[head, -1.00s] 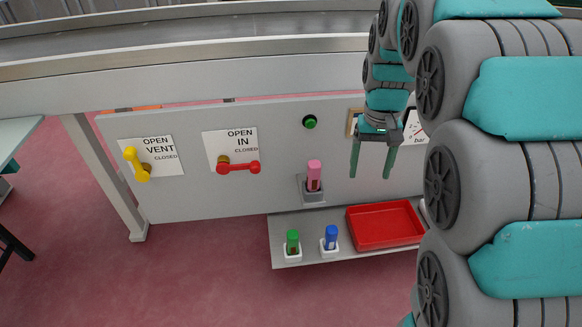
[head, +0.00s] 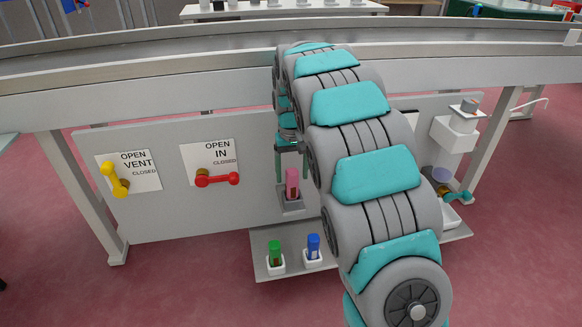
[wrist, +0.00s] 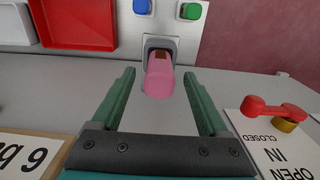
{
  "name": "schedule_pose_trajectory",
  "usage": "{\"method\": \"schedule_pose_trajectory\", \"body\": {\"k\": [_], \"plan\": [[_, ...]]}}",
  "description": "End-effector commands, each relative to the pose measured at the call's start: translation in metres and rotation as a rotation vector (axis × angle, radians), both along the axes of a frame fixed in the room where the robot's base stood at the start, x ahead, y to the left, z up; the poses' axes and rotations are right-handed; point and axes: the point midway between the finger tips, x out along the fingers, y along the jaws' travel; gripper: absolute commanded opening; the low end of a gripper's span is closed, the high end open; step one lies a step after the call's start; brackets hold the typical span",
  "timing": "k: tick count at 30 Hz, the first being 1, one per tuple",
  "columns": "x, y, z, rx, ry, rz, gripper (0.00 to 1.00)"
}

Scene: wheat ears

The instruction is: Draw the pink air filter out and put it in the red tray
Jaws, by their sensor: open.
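The pink air filter (head: 292,183) stands upright in a grey holder (head: 291,204) on the front of the panel. In the wrist view the pink filter (wrist: 159,76) lies ahead, between the lines of my two fingers and beyond their tips. My gripper (head: 291,162) is open and empty, just above the filter; its fingers also show in the wrist view (wrist: 158,88). The red tray (wrist: 75,22) shows at the upper left of the wrist view. In the head view my arm hides the tray.
A green block (head: 275,253) and a blue block (head: 313,246) stand in white holders on the low shelf (head: 262,240). A red lever (head: 217,179) and a yellow lever (head: 114,180) are on the panel at left. A white device (head: 456,130) stands at right.

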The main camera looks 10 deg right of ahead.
Motion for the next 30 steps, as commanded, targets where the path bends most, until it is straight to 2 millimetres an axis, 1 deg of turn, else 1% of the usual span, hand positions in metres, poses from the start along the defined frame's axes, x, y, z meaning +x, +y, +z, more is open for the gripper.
{"method": "schedule_pose_trajectory", "body": {"k": [1,3,6,9,13,19,30], "plan": [[-0.002,0.000,-0.009,0.000,0.006,0.000,0.78],[-0.002,0.000,-0.021,0.000,0.008,-0.001,0.78],[-0.001,0.000,-0.035,0.000,0.004,-0.001,0.78],[-0.001,0.000,-0.044,0.000,0.004,-0.001,0.78],[-0.001,0.000,-0.050,0.000,0.003,-0.001,0.78],[-0.001,0.000,-0.050,0.000,0.002,-0.001,0.78],[-0.001,0.000,-0.050,0.000,0.003,-0.001,0.36]]}}
